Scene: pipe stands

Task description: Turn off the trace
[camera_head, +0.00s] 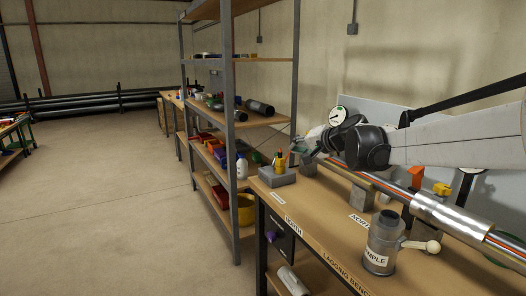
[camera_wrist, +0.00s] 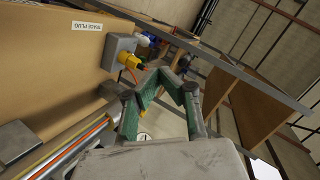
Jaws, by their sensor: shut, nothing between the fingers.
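A grey box (camera_head: 277,178) with a yellow plug (camera_head: 279,159) sits at the left end of the lagging bench. In the wrist view the grey box (camera_wrist: 117,46) is beside a "TRACE PLUG" label (camera_wrist: 87,27); the yellow plug (camera_wrist: 128,60) has an orange-red end and cable. My gripper's green fingers (camera_wrist: 163,74) are shut and empty, their tips a little right of the plug, apparently apart from it. In the head view my gripper (camera_head: 301,148) is just right of the plug, partly hidden by my wrist.
A pipe (camera_head: 440,217) with orange strips and silver cladding runs along the bench on grey supports. A gauge (camera_head: 338,116) is behind my wrist.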

